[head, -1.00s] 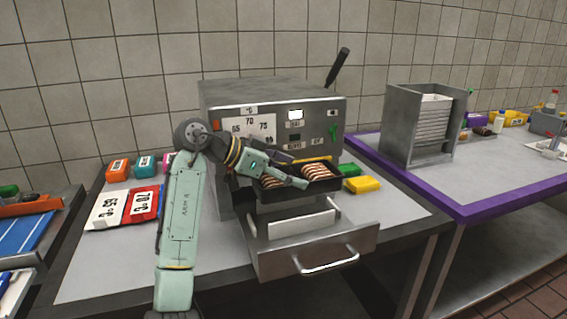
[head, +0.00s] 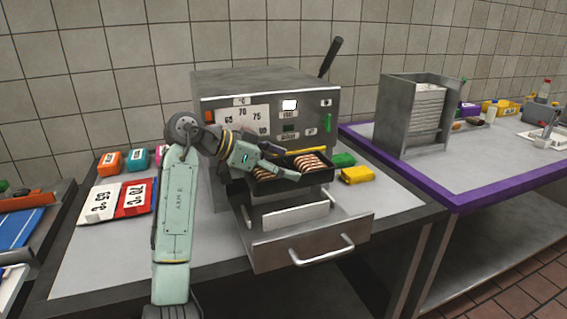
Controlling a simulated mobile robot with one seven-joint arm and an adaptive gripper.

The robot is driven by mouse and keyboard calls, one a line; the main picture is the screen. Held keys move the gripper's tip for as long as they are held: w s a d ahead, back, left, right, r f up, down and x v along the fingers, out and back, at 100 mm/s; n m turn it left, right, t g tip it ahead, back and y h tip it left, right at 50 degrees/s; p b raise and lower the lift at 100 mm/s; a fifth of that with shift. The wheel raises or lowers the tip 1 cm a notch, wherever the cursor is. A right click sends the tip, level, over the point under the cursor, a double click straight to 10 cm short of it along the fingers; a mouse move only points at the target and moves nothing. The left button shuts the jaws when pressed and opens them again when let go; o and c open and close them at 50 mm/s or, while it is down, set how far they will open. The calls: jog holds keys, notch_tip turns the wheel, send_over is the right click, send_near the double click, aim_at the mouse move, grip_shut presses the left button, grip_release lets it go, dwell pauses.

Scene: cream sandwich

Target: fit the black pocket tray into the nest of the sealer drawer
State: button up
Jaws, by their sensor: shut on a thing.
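The black pocket tray (head: 268,188) holds brown sandwich pieces with pale filling in its pockets. My gripper (head: 285,163) is shut on the tray and holds it above the back part of the open sealer drawer. The sealer drawer (head: 312,237) is pulled out from the grey sealer (head: 265,85), with its handle (head: 322,251) facing front. A pale upright plate (head: 295,215) stands inside the drawer. The nest itself is mostly hidden under the tray, and I cannot tell whether the tray touches it.
A yellow block (head: 357,175) and a green block (head: 343,160) lie right of the sealer. Temperature cards (head: 118,202) and coloured blocks (head: 110,162) lie at left. A grey rack (head: 418,115) stands on the purple-edged table. Bare table shows left of the drawer.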

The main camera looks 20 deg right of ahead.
aim_at(248, 174)
jog(key=shift+f+b, duration=1.25)
jog(key=shift+f, duration=1.3)
jog(key=o, duration=1.2)
jog(key=shift+c, duration=0.2)
jog(key=v, duration=1.2)
jog(key=shift+a, duration=0.1)
